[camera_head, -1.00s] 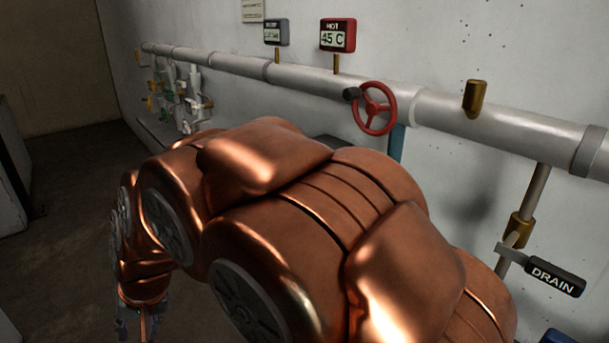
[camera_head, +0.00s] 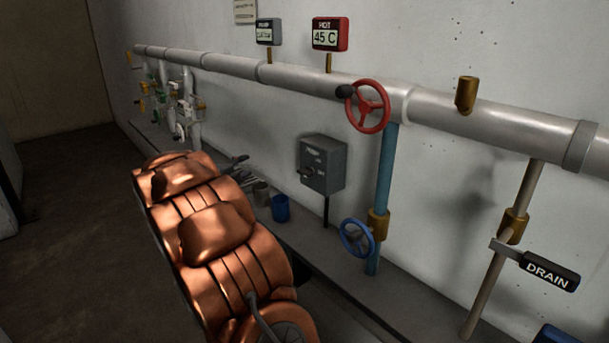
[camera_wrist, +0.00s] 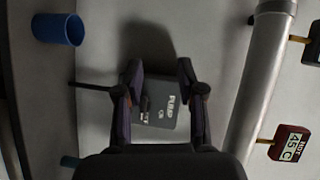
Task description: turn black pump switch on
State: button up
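The grey pump switch box (camera_head: 325,163) is mounted on the wall below the large pipe, with a small dark lever (camera_head: 307,172) on its front. In the wrist view the box (camera_wrist: 172,107) lies sideways between my gripper's fingers, its PUMP lettering readable. The dark lever (camera_wrist: 146,103) shows near the left finger; I cannot tell whether they touch or which setting it is in. My gripper (camera_wrist: 159,68) is open, with its fingers spread and nothing held. My copper-coloured arm hides the gripper in the head view.
A red handwheel (camera_head: 368,106) sits on the grey pipe (camera_head: 475,125). A blue handwheel (camera_head: 357,238) is on the blue vertical pipe (camera_head: 385,180). A blue cup (camera_head: 280,208) stands on the ledge left of the box. The DRAIN handle (camera_head: 549,272) sticks out at right.

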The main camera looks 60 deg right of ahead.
aim_at(302, 173)
jog(key=s+d+f+m+g, duration=0.1)
jog(key=s+d+m+g, duration=0.1)
jog(key=s+d+g, duration=0.1)
jog(key=s+d+f+m+g+p, duration=0.1)
jog(key=s+d+m+g, duration=0.1)
jog(key=s+d+g, duration=0.1)
jog(key=s+d+f+m+g+h+p, duration=0.1)
jog(key=s+d+m+g, duration=0.1)
jog(key=s+d, duration=0.3)
jog(key=shift+s+d+f+m+g, duration=0.1)
jog(key=shift+s+m+g, duration=0.15)
jog(key=shift+s, duration=0.2)
jog(key=shift+s+d+f+m+g, duration=0.1)
jog(key=shift+s+m+g, duration=0.05)
jog(key=shift+s+m, duration=0.25)
jog(key=shift+s+d+f+p, duration=0.15)
jog(key=shift+s+d+p, duration=0.15)
jog(key=shift+d, duration=0.4)
grip_shut()
